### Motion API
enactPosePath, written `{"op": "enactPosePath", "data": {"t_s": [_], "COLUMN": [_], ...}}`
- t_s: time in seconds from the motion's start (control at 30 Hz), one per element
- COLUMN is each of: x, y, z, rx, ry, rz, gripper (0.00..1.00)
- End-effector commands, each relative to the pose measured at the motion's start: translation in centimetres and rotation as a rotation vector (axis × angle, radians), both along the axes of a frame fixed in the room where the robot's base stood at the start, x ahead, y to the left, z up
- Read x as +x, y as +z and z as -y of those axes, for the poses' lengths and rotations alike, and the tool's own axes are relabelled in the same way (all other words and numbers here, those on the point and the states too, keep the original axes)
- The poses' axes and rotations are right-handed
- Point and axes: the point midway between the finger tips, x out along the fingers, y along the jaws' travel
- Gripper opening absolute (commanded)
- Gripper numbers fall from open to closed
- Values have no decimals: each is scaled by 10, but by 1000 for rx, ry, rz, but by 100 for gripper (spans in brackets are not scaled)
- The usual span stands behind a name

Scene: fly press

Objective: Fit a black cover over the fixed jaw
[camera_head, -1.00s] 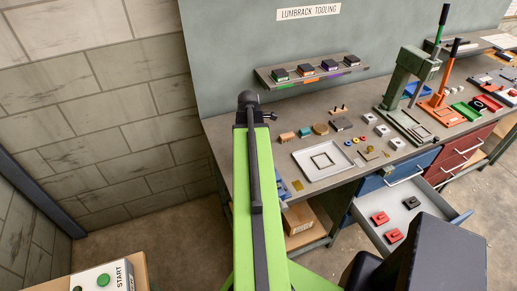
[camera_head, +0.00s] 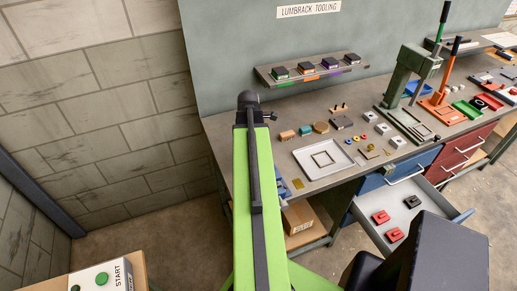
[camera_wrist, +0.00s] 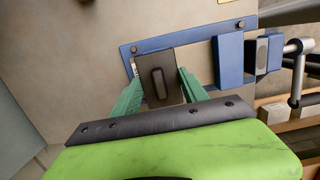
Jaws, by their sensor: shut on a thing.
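In the wrist view my gripper (camera_wrist: 160,84) is shut on a black cover (camera_wrist: 157,66) with a raised oblong grip on its top. The cover is at the left end of a blue vise (camera_wrist: 203,50), overlapping its base plate. The fixed jaw is not visible; whether the cover sits on it or above it cannot be told. A blue jaw block (camera_wrist: 230,60) stands to the right, apart from the cover. In the head view my arm hides the gripper and most of the vise. Another black piece (camera_head: 411,202) lies in the open drawer (camera_head: 377,237).
Right of the blue block are a grey-faced block (camera_wrist: 264,52) and a screw handle (camera_wrist: 297,75). Red pieces (camera_head: 380,217) lie in the drawer, which juts out from the bench. A pale tray (camera_head: 322,158) and small parts lie on the bench, with a green press (camera_head: 404,90) beyond.

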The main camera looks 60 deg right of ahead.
Motion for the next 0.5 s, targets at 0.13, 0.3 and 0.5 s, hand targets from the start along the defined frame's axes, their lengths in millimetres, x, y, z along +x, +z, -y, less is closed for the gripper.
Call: {"op": "enactPosePath", "data": {"t_s": [0.13,0.3,0.5], "x": [0,0,0], "y": [-2,-6,-11], "z": [0,0,0], "rx": [0,0,0], "ry": [0,0,0], "rz": [0,0,0], "gripper": [10,10,10]}}
